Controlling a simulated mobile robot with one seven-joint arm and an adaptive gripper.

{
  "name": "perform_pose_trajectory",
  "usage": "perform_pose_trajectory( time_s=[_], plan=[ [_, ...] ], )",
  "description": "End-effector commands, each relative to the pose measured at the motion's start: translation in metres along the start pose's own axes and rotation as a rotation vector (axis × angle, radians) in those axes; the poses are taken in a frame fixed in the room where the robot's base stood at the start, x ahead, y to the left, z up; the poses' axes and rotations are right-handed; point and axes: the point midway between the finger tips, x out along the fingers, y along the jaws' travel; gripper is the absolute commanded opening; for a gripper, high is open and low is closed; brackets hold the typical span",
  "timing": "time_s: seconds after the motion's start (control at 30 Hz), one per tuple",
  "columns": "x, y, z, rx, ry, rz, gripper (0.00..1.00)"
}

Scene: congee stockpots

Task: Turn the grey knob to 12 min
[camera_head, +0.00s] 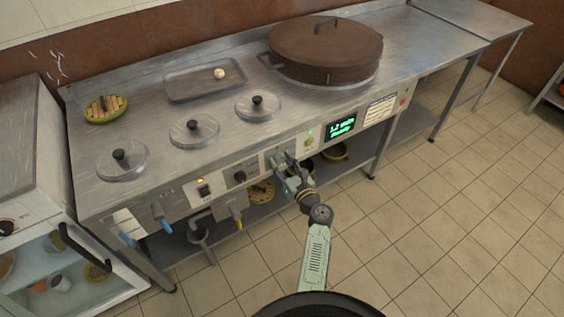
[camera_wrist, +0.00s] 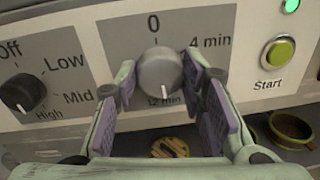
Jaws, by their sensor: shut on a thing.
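The grey knob (camera_wrist: 157,72) sits on a front panel dial, with "0" above it, "4 min" at upper right and "12 min" below, partly hidden. Its white pointer line points down, a little right of straight down, toward the "12 min" label. My gripper (camera_wrist: 160,78) is shut on the knob, one padded finger on each side. In the head view my gripper (camera_head: 284,163) reaches the counter's front panel and hides the knob. The green-lit display (camera_head: 341,126) is right of it; its small text seems to start with "1.2", but I cannot read it surely.
A black heat knob (camera_wrist: 22,92) marked Off, Low, Mid, High is left of the dial; a Start button (camera_wrist: 278,52) is right. The counter (camera_head: 230,80) carries a large brown lidded pot (camera_head: 325,55) and several round lids. Open tiled floor (camera_head: 440,220) lies in front.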

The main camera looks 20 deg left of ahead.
Motion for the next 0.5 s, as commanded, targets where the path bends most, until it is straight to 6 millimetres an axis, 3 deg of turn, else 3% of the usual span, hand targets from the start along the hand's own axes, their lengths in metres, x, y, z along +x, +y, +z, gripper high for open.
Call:
perform_pose_trajectory(
  time_s=[0.5],
  plan=[
    [0.0000, 0.0005, -0.0004, 0.093, 0.007, 0.000, 0.09]
  ],
)
